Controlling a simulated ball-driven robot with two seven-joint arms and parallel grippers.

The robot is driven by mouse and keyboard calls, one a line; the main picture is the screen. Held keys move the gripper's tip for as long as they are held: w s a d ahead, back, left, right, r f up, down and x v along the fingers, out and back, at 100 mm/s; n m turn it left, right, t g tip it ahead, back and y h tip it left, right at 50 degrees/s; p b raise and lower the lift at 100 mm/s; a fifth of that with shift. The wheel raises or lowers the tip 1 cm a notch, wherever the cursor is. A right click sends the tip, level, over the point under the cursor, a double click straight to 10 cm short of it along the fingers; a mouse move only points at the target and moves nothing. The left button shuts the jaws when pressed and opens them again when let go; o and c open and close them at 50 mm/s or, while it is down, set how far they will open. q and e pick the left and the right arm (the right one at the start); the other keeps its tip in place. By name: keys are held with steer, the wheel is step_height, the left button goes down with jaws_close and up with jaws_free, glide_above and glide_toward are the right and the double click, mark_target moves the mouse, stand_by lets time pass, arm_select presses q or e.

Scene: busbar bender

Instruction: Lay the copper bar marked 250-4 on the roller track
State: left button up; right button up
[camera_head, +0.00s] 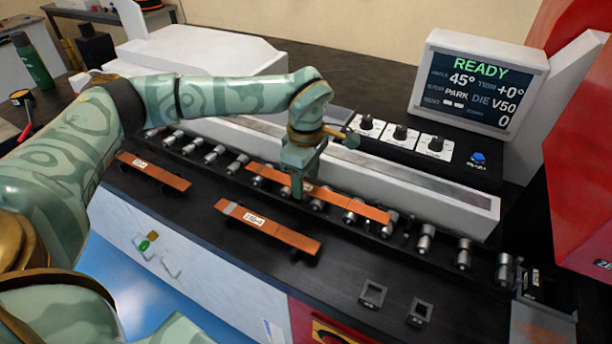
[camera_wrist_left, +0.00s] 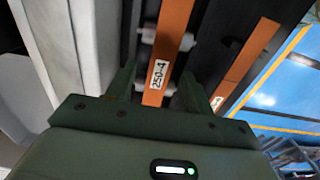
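The copper bar marked 250-4 (camera_head: 345,203) lies lengthwise along the roller track (camera_head: 424,240), across several rollers. Its label reads clearly in the left wrist view (camera_wrist_left: 158,76), where rollers show beneath the bar. My left gripper (camera_head: 298,190) is over the bar's middle, pointing down. In the left wrist view its two fingers (camera_wrist_left: 162,88) stand apart on either side of the bar, with a visible gap at each side, so it is open. The bar's label is mostly hidden by the gripper in the head view. My right gripper is not in view.
Two more copper bars lie on the dark bench in front of the track: one at left (camera_head: 165,177) and one nearer the middle (camera_head: 285,235). A screen (camera_head: 478,85) reading READY and a knob panel (camera_head: 400,135) stand behind. The track's right-hand rollers are bare.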

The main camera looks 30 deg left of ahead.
arm_select(q)
step_height(320, 180, up, 16)
steer(key=p, duration=0.2)
steer(key=shift+r+p, duration=0.15)
steer(key=shift+p, duration=0.25)
